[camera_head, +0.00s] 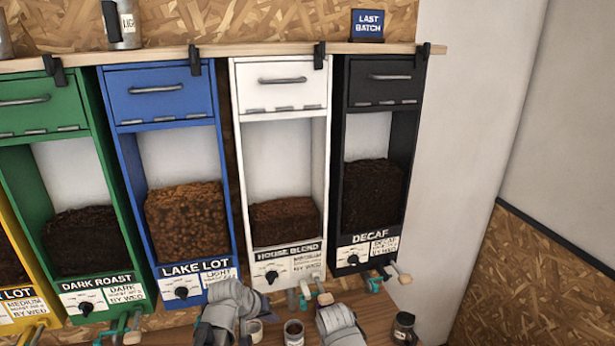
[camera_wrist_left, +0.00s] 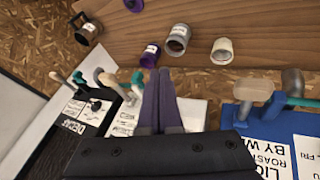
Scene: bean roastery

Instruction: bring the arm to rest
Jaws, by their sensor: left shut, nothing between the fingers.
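My left gripper shows in the wrist view (camera_wrist_left: 158,78) with its two dark purple fingers together and nothing between them. In the head view the grey end of my left arm (camera_head: 230,308) is at the bottom, in front of the blue LAKE LOT dispenser (camera_head: 194,268). Its fingertips are hidden there. The grey end of my right arm (camera_head: 340,325) is at the bottom, just right of it, below the white HOUSE BLEND dispenser (camera_head: 288,254).
A cup with dark contents (camera_head: 293,333) stands between my arms, near a pale cup (camera_head: 255,330). A dark jar (camera_head: 403,328) is at the right. The black DECAF dispenser (camera_head: 371,237) and green DARK ROAST dispenser (camera_head: 96,279) have protruding levers. A purple cup (camera_wrist_left: 150,55) is near the fingertips.

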